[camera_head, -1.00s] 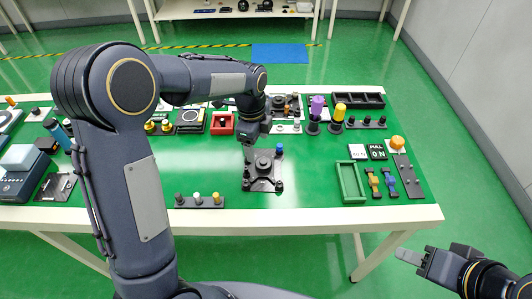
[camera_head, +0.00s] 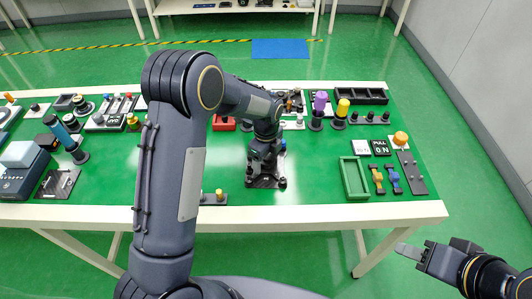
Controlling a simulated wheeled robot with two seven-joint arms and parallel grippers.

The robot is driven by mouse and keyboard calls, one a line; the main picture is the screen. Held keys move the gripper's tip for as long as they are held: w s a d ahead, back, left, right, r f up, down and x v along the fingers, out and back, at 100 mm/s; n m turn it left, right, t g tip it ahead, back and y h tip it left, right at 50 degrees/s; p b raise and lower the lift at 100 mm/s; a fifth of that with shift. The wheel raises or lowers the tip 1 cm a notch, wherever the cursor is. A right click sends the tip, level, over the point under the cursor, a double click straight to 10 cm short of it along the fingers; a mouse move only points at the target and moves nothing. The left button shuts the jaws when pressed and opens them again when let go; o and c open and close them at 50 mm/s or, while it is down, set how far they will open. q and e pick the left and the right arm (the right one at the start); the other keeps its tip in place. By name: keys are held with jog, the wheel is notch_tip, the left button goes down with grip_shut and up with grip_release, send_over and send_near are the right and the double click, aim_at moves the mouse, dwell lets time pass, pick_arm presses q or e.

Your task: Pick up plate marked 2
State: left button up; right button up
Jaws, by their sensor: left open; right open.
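A dark square plate (camera_head: 265,184) with corner posts and one blue-topped post lies on the green table near its front middle. I cannot read a 2 on it or on any other plate. My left gripper (camera_head: 260,172) is over this plate, pointing down, and covers its central knob. It is open; whether its fingers touch the knob or stand around it cannot be told. My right gripper (camera_head: 408,251) is open and empty, off the table's front edge at the lower right.
A green open tray (camera_head: 354,179), yellow and blue valve pieces (camera_head: 392,180) and a grey strip (camera_head: 412,173) lie to the right. My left arm partly hides a knobbed strip (camera_head: 216,199) left of the plate. Bare table lies between the plate and green tray.

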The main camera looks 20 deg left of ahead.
pick_arm(q)
jog(key=c, duration=1.2)
jog(key=shift+r+p, duration=3.05)
jog(key=shift+r, duration=1.5)
jog(key=shift+s+d+b, duration=0.65)
jog(key=shift+s+d, duration=0.65)
jog(key=shift+s, duration=3.2)
jog(key=shift+s+d+b, duration=0.7)
jog(key=shift+s+d, duration=0.6)
jog(key=shift+s, duration=3.15)
jog(key=shift+s+d+b, duration=0.65)
jog(key=shift+s+d, duration=0.65)
jog(key=shift+s, duration=3.2)
jog(key=shift+s, duration=0.1)
